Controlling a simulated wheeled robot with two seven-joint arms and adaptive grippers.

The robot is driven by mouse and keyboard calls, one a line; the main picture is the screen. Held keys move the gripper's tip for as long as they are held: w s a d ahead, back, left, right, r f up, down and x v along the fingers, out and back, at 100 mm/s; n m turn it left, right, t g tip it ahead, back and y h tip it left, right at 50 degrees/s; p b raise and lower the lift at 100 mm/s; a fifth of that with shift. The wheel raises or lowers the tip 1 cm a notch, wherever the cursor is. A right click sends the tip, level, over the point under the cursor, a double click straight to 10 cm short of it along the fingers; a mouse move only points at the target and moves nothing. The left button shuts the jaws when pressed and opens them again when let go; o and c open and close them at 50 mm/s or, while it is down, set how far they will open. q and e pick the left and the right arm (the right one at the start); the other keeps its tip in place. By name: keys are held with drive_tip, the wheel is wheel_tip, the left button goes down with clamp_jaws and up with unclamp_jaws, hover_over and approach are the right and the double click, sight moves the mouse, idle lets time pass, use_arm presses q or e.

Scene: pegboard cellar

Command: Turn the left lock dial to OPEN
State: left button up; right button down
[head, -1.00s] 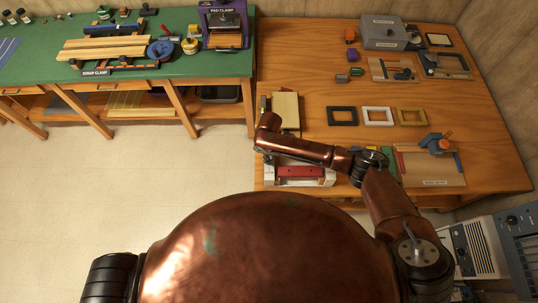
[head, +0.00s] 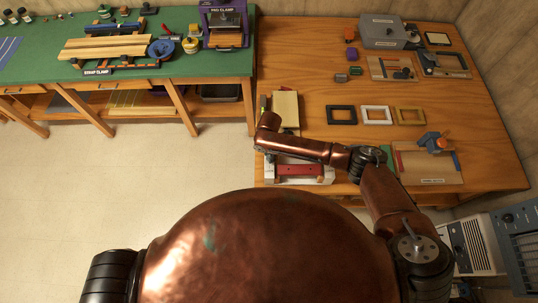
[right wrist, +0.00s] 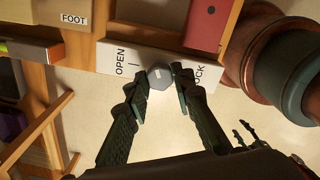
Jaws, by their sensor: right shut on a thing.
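In the right wrist view, a grey lock dial (right wrist: 160,77) sits on a white plate (right wrist: 118,55) marked OPEN on the left and LOCK on the right. My right gripper (right wrist: 162,78) is shut on the dial, with a dark finger on each side of it. I cannot make out clearly where the dial points. In the head view, the white fixture (head: 325,180) with a red bar (head: 300,170) stands at the table's front edge, partly under my right arm. My right gripper (head: 263,154) is at its left end, mostly hidden by the arm. My left gripper is out of view.
Several small frames, such as a black one (head: 341,115), lie on the wooden table (head: 310,60). A tan board (head: 285,108) lies behind the fixture. A green workbench (head: 40,60) stands at the left. The floor between is clear.

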drive_tip(key=n, duration=0.2)
drive_tip(key=shift+n, duration=0.4)
drive_tip(key=n, duration=0.3)
drive_tip(key=shift+n+b, duration=0.3)
drive_tip(key=shift+b, duration=0.1)
drive_tip(key=n+b, duration=0.1)
drive_tip(key=n, duration=0.5)
drive_tip(key=c, duration=1.7)
unclamp_jaws()
drive_tip(key=shift+o, duration=0.2)
drive_tip(key=shift+r, duration=0.1)
wheel_tip(320, 180, up, 12)
